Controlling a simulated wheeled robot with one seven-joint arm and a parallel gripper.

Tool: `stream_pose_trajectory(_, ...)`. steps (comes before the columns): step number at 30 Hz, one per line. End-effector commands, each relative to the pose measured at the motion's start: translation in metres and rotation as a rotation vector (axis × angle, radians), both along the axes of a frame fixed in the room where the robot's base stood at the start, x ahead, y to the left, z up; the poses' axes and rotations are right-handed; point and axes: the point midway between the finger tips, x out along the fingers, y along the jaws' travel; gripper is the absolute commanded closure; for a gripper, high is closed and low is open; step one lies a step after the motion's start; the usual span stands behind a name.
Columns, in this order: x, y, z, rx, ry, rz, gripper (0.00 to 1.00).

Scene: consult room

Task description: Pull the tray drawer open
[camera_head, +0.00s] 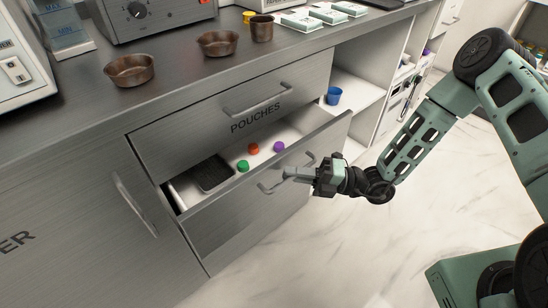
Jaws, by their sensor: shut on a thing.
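The tray drawer (265,195) is the lower drawer below the one marked POUCHES, and it stands part-way open. Inside it lie a green piece (243,166), an orange piece (253,148), a purple piece (278,146) and a dark tray (212,174). The drawer's bar handle (271,189) is on its front panel. My gripper (290,174) reaches in from the right and is shut on this handle, near its middle. The fingers hide part of the handle.
The POUCHES drawer (200,128) above is closed. A cupboard door with a handle (135,206) is at left. Brown bowls (130,70) and (218,43) stand on the counter (90,105). A blue cup (333,95) sits on the open shelf. The marble floor (320,235) in front is clear.

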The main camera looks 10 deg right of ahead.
Motion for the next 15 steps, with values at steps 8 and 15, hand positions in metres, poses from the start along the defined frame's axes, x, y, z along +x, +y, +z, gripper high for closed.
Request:
stream_pose_trajectory(8, -0.062, -0.046, 0.004, 0.001, 0.009, -0.005, 1.0)
stream_pose_trajectory(15, -0.118, -0.084, 0.003, 0.002, 0.006, -0.005, 1.0)
